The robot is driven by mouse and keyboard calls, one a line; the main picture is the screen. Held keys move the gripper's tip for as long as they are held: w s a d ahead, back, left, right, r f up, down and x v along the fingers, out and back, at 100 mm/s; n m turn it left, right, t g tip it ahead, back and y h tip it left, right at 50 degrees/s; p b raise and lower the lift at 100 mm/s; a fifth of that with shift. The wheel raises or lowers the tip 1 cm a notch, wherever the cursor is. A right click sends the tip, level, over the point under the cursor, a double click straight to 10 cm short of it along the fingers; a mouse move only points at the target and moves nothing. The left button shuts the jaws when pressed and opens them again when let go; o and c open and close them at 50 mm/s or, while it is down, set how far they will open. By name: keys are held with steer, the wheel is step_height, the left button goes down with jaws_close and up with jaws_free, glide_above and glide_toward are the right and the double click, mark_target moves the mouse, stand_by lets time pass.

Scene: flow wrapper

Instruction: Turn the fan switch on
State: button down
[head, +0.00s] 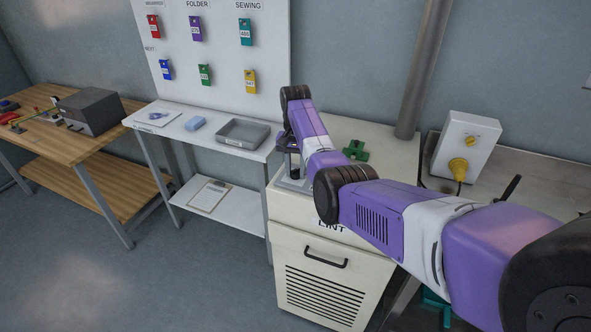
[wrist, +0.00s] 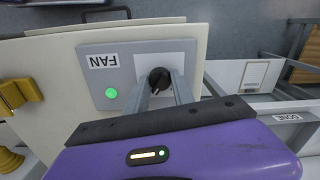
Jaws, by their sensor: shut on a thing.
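The fan switch is a black round knob (wrist: 159,79) on a grey panel (wrist: 110,72) labelled FAN, which reads upside down in the wrist view. A light pointer mark shows on the knob. A green lamp (wrist: 111,93) on the panel looks lit. My gripper (wrist: 161,88) is shut on the knob, one finger on each side. In the head view, my gripper (head: 289,160) is over the top of the cream cabinet (head: 285,212) marked LINT; my arm hides most of the panel and the knob there.
A green object (head: 356,150) lies on the cabinet top, close to my arm. A white box (head: 466,141) with yellow fittings stands at the right, near a vertical pipe (head: 423,70). A white table with a grey tray (head: 243,134) stands left of the cabinet. Open floor lies in front.

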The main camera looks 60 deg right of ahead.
mark_target(296, 170)
steer(key=shift+r+m, duration=0.1)
steer(key=shift+m, duration=0.9)
steer(key=c, duration=1.1)
jaws_free()
step_height(296, 170, up, 8)
steer(key=shift+f+b, duration=0.15)
steer(key=shift+b, duration=0.75)
